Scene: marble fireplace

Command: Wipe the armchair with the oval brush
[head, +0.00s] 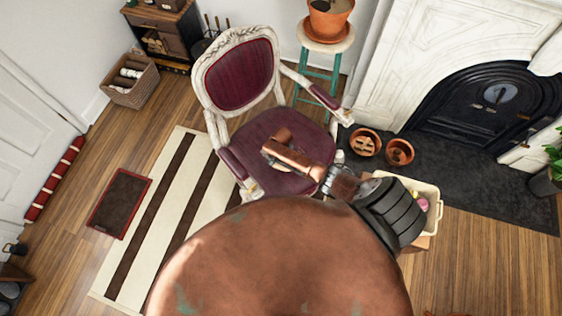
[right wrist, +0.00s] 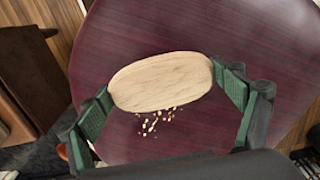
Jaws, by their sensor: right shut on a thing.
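The armchair (head: 243,132) stands in the middle of the head view, with a dark red seat and back and a pale carved frame. Its seat (right wrist: 190,30) fills most of the right wrist view. My right gripper (right wrist: 160,88) is shut on the oval brush (right wrist: 160,78), a pale wooden oval gripped at its two ends, over the seat. Whether the brush touches the seat cannot be told. Several small tan crumbs (right wrist: 155,121) lie on the seat beside it. In the head view my arm hides the brush and gripper. My left gripper is not in view.
A cream crate (head: 436,213) with small items stands right of the chair. Terracotta pots (head: 399,152) sit on the dark hearth. A teal-legged stool (head: 318,72) holds a plant pot (head: 330,18).

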